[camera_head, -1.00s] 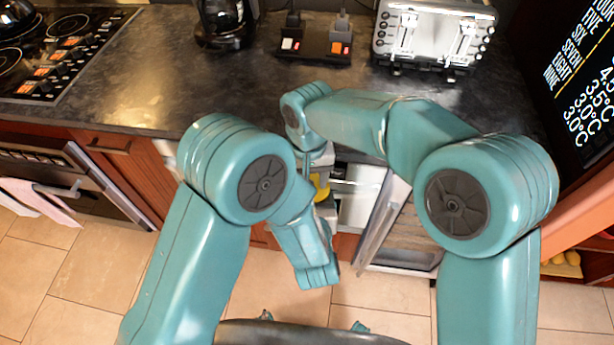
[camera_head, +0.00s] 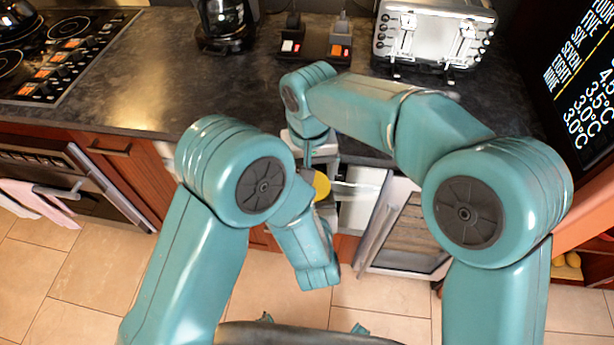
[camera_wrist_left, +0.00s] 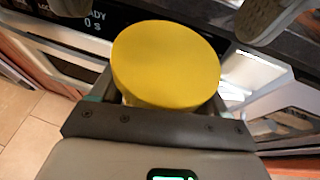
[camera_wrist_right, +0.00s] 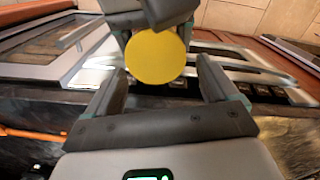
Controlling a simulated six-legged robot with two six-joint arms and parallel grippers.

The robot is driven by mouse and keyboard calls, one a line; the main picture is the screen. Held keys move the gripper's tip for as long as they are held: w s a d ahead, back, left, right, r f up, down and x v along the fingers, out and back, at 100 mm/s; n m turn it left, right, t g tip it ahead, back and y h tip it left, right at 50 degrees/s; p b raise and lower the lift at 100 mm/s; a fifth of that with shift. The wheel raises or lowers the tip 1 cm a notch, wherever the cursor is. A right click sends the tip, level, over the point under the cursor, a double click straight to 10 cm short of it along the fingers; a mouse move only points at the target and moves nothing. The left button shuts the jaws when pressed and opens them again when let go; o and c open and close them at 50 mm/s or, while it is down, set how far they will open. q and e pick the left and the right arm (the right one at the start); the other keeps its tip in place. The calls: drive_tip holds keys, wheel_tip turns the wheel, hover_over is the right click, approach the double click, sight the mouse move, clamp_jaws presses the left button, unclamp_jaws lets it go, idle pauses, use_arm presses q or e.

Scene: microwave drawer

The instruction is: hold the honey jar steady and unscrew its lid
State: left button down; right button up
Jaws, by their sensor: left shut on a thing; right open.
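The honey jar's round yellow lid (camera_head: 321,185) shows between my two arms, in front of the counter. In the left wrist view the lid (camera_wrist_left: 165,62) fills the middle, and the jar body under it is almost wholly hidden. My left gripper (camera_wrist_left: 160,105) is shut on the jar below the lid. My right gripper (camera_wrist_right: 163,75) is open. In the right wrist view the lid (camera_wrist_right: 155,57) appears beyond and between its spread fingers, apart from them. Whether the lid is loose on the jar cannot be told.
The dark counter (camera_head: 150,75) runs behind, with a coffee maker (camera_head: 225,25) and a toaster (camera_head: 432,35) on it. Below its edge is an opened, pale drawer-like compartment (camera_head: 358,200) beside a glass-fronted appliance (camera_head: 412,235). Tiled floor is free at lower left.

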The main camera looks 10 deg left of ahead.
drive_tip(key=shift+o, duration=1.2)
drive_tip(key=shift+r, duration=0.3)
drive_tip(key=r+m, duration=0.3)
drive_tip(key=shift+w+d+r, duration=0.1)
drive_tip(key=shift+w+d, duration=0.2)
drive_tip(key=shift+d, duration=0.05)
wheel_tip(320, 180, down, 8)
drive_tip(key=shift+s+r, duration=0.1)
drive_tip(key=shift+r, duration=0.05)
drive_tip(key=c, duration=0.9)
drive_tip(key=n, duration=0.9)
drive_tip(key=shift+a+n, duration=0.1)
drive_tip(key=shift+n, duration=0.2)
